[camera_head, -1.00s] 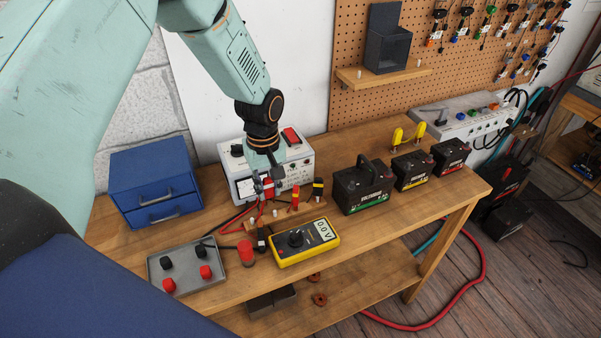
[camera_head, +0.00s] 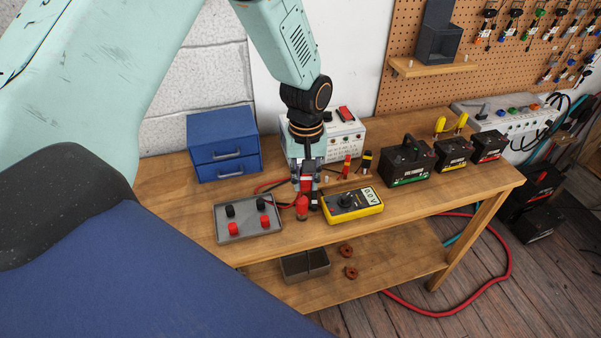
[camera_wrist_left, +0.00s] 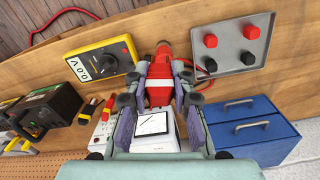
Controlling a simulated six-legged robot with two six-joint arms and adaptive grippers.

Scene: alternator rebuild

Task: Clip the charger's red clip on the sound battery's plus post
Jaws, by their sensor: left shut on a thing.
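My left gripper (camera_head: 306,178) is shut on the red clip (camera_wrist_left: 159,90), above the bench's front part, left of the yellow meter. The fingers partly hide the clip. The charger (camera_head: 345,138), a white box with a red switch, stands behind the gripper; its dial face shows in the left wrist view (camera_wrist_left: 152,125). Three black batteries stand to the right, apart from the clip: one with a green label (camera_head: 407,162), one with a yellow label (camera_head: 453,153) and one with a red label (camera_head: 489,147). Which is sound, I cannot tell. My right gripper is out of view.
The yellow meter (camera_head: 352,204) reads 0.0 V. A grey tray (camera_head: 262,235) with red and black caps and a blue drawer unit (camera_head: 223,145) are to the left.

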